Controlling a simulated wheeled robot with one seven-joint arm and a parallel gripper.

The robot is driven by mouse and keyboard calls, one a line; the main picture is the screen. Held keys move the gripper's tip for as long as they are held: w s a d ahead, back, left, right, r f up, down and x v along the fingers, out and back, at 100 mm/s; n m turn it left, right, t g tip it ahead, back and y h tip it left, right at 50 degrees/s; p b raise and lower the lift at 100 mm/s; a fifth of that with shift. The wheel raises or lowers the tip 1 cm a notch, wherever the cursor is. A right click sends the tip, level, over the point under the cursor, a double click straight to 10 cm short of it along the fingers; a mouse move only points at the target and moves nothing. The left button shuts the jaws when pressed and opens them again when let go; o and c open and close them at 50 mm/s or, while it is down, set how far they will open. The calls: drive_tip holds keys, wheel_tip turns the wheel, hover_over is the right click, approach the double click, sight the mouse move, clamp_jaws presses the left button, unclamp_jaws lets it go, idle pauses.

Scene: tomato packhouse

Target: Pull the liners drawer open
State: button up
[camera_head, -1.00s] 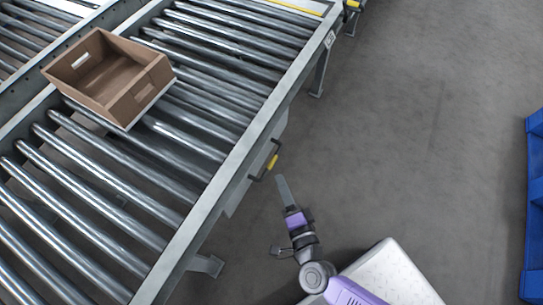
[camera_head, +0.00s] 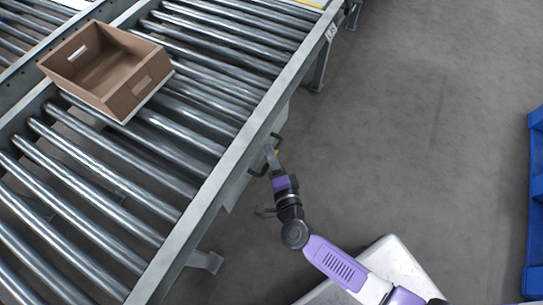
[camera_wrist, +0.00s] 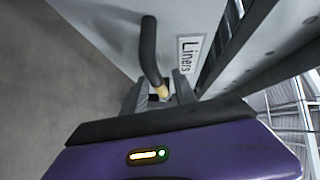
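The liners drawer (camera_wrist: 112,30) has a plain grey front with a "Liners" label (camera_wrist: 189,52) in the wrist view. Its black bar handle (camera_wrist: 149,45) has a yellow grip section. In the head view the handle (camera_head: 256,173) sticks out from under the conveyor's side rail, partly covered by my gripper. My gripper (camera_wrist: 160,91) has its fingers apart, one on each side of the yellow section, with a small gap showing. My gripper also shows at the handle in the head view (camera_head: 271,156). The drawer looks closed.
A roller conveyor (camera_head: 205,202) fills the left, its metal rail just above the handle. A brown crate (camera_head: 128,97) stands on the rollers. A conveyor leg (camera_head: 206,262) stands below. The grey floor on the right is clear up to a blue rack (camera_head: 535,200).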

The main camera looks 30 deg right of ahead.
clamp_jaws()
idle(1.4)
